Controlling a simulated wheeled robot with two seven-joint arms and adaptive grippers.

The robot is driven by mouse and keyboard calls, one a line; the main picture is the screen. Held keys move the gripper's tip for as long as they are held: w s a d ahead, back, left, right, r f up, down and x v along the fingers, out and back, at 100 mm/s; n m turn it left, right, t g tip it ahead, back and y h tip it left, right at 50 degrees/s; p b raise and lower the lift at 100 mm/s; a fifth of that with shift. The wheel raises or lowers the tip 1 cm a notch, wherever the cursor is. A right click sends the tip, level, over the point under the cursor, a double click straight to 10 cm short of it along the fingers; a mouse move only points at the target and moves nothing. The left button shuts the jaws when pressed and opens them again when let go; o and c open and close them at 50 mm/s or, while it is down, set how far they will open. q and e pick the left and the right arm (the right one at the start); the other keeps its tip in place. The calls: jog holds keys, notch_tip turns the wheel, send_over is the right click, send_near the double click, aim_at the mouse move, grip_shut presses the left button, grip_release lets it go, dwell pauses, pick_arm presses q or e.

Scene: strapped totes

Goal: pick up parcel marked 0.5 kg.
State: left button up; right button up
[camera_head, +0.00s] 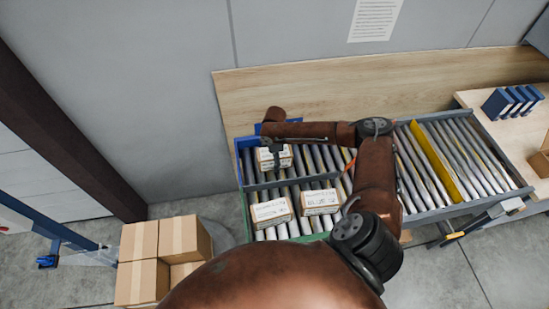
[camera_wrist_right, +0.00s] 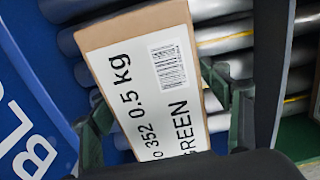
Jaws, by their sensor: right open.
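The parcel marked 0.5 kg (camera_wrist_right: 125,62) is a brown box with a white label, also reading "GREEN", in the right wrist view. In the head view the parcel (camera_head: 284,162) lies on the rollers at the back left, partly hidden by my right gripper (camera_head: 273,146). In the wrist view my right gripper (camera_wrist_right: 158,101) is open, with one dark green finger on each side of the parcel. I cannot tell whether the fingers touch it. My left gripper is not in view.
Two more labelled parcels, one left (camera_head: 270,213) and one right (camera_head: 320,202), lie on the nearer rollers. A blue wall (camera_wrist_right: 28,115) with white letters stands close left of the gripper. A yellow bar (camera_head: 436,162) crosses the conveyor. Cardboard boxes (camera_head: 143,282) are stacked at lower left.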

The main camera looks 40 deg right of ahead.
jog(key=c, duration=1.7)
